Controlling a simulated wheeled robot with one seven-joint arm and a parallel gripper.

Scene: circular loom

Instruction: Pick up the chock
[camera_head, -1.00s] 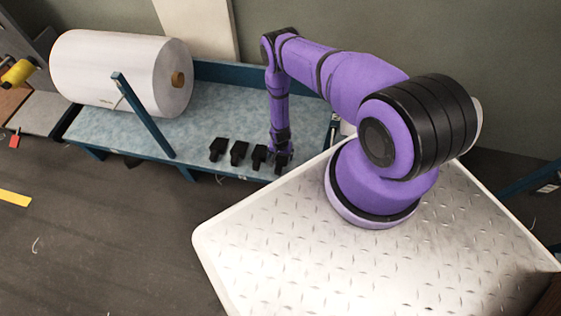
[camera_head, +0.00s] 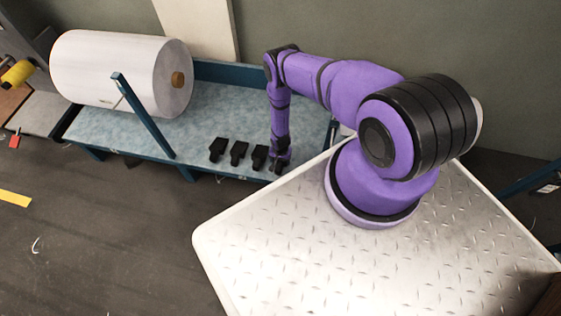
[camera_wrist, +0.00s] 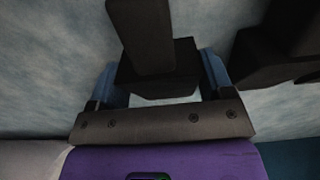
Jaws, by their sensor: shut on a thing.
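A black chock (camera_wrist: 158,68) with an upright block on a wider base sits between the two fingers of my gripper (camera_wrist: 162,80) in the wrist view. The fingers are shut on its sides. In the head view my gripper (camera_head: 280,166) is low at the right end of a row of black chocks on the blue bench, and the held chock is mostly hidden there. I cannot tell whether it touches the bench. A neighbouring chock (camera_head: 260,154) stands just left of my gripper; in the wrist view another chock (camera_wrist: 268,55) shows at the right, apart from the fingers.
Two more chocks (camera_head: 217,149) (camera_head: 239,152) stand farther left along the front edge of the bench (camera_head: 215,110). A large white roll (camera_head: 110,70) lies at the bench's left, with a blue slanted post (camera_head: 143,115) before it. The bench behind the chocks is clear.

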